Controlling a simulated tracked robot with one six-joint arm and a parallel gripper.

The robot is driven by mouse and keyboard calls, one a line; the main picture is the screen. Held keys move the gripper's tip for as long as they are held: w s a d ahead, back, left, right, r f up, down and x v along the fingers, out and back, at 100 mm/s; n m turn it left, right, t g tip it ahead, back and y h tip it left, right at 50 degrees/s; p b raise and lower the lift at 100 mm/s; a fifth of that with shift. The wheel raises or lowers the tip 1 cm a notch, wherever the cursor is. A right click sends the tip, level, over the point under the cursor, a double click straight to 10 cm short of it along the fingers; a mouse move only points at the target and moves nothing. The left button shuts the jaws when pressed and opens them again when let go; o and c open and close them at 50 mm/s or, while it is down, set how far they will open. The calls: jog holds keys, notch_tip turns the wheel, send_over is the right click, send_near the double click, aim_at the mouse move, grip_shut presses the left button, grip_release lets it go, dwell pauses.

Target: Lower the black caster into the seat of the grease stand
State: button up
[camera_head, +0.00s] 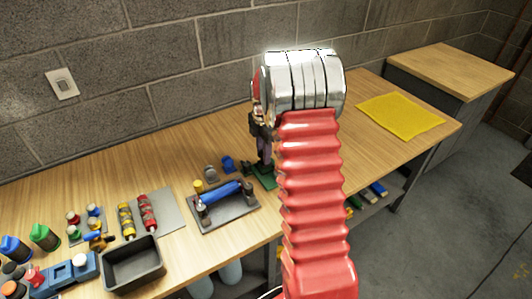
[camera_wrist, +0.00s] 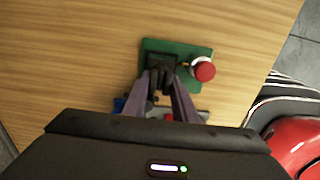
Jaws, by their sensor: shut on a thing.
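My gripper (camera_wrist: 163,84) is shut on the black caster (camera_wrist: 161,62), which shows as a dark block between the fingertips in the wrist view. Both are over the green base (camera_wrist: 147,45) of what looks like the grease stand. A red round knob (camera_wrist: 204,71) sits at the base's right edge in that view. In the head view my gripper (camera_head: 264,163) points down at the green base (camera_head: 264,182), close above it. The stand's seat is hidden by the caster and fingers, so I cannot tell whether the caster touches it.
Just left of the stand are a blue part (camera_head: 228,164), a grey part (camera_head: 210,173) and a dark tray with a blue roller (camera_head: 222,192). A black bin (camera_head: 132,265) and bottles stand farther left. A yellow cloth (camera_head: 400,115) lies at right, with bare wood around it.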

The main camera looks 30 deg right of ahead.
jog(key=shift+f, duration=1.1)
dwell(0.9)
jog(key=o, duration=1.2)
notch_tip(320, 180, up, 14)
jog(key=shift+f, duration=0.1)
dwell(0.4)
